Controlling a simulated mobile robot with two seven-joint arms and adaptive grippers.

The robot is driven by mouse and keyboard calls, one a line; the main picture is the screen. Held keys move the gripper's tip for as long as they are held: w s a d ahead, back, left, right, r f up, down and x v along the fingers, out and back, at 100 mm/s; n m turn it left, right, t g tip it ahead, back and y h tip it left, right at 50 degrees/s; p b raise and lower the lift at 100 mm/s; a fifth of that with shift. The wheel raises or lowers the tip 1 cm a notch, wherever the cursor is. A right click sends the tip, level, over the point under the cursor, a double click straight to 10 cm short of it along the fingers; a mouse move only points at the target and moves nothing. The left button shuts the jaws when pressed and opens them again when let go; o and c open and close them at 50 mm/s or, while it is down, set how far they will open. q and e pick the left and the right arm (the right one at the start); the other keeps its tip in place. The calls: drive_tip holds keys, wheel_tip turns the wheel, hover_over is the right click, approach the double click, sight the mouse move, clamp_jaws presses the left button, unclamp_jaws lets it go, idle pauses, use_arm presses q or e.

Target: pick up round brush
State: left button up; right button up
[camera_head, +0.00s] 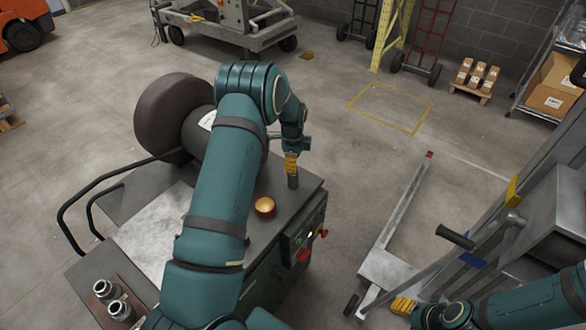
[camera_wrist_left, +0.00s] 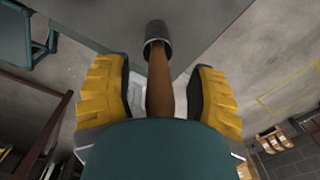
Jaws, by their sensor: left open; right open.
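The round brush has a brown handle and a dark grey cylindrical end. In the left wrist view its handle (camera_wrist_left: 160,85) runs between my left gripper's yellow finger pads (camera_wrist_left: 160,100), with visible gaps beside it. In the head view its dark end (camera_head: 293,182) shows just below my left gripper (camera_head: 291,164), near the machine's right edge. My left gripper is open around the handle. The upper part of the brush is hidden by the gripper. My right gripper (camera_head: 403,306) is open and apart from the brush, low at the right in the head view.
The green machine (camera_head: 228,251) has a dark drum (camera_head: 169,119) behind my left arm. A shallow orange round piece (camera_head: 265,206) lies on its top. Two metal cylinders (camera_head: 112,299) stand at its lower left corner. A grey pallet jack (camera_head: 392,232) stands to the right.

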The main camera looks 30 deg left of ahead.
use_arm(q)
drive_tip(key=shift+f, duration=0.5)
clamp_jaws()
wheel_tip(320, 180, up, 10)
drive_tip(key=shift+r, duration=0.1)
